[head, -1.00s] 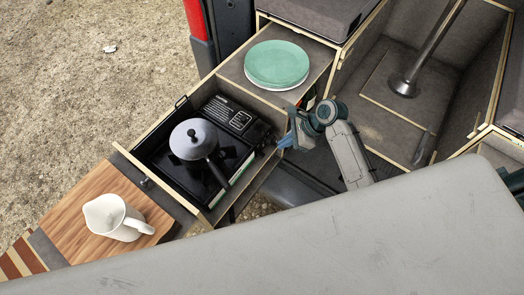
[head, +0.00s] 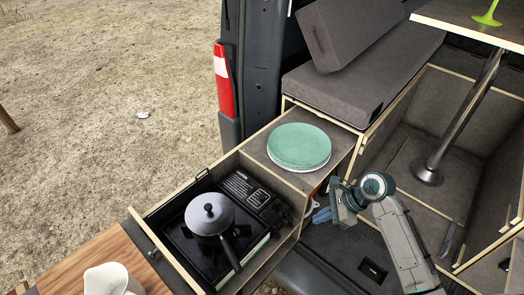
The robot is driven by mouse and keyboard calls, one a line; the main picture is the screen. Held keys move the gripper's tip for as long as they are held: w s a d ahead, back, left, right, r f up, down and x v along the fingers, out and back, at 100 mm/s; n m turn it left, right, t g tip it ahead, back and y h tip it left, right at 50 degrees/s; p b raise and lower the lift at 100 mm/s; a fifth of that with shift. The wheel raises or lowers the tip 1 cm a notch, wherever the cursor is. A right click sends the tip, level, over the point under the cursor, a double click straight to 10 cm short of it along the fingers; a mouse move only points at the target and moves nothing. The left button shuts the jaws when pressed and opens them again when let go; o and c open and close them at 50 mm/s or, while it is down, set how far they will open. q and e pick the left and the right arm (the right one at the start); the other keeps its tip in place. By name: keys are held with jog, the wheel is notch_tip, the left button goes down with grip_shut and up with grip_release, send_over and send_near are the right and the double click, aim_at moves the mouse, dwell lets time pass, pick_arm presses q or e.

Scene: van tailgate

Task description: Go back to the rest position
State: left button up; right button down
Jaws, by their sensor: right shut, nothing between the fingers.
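My right gripper (head: 321,215) shows at the lower middle of the head view, at the end of my arm. Its blue fingers are shut and empty, pointing left beside the side wall of the pulled-out kitchen drawer (head: 282,247). The wrist partly hides the van floor behind it. I cannot tell whether the fingertips touch the wood. My left gripper is not in view.
A lidded pot (head: 209,214) stands on the black stove (head: 187,245) in the drawer. Green plates (head: 299,146) lie on the counter behind. A white jug (head: 112,281) stands on a wooden board (head: 93,257). A table leg (head: 465,115) rises at right. Open ground lies left.

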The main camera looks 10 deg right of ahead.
jog(key=s+d+n+t+h, duration=0.25)
jog(key=s+n+h, duration=0.55)
jog(key=s+n, duration=1.35)
notch_tip(320, 180, down, 38)
jog(key=d+g+b, duration=0.2)
jog(key=d+b, duration=0.1)
jog(key=b, duration=0.4)
jog(key=s+f+b, duration=0.2)
jog(key=s+f, duration=0.7)
jog(key=f, duration=0.2)
jog(key=s+d+f+g+b, duration=0.1)
jog(key=s+f+b, duration=0.1)
jog(key=s+f, duration=0.7)
notch_tip(320, 180, down, 3)
jog(key=shift+r+b, duration=0.1)
jog(key=shift+b, duration=0.25)
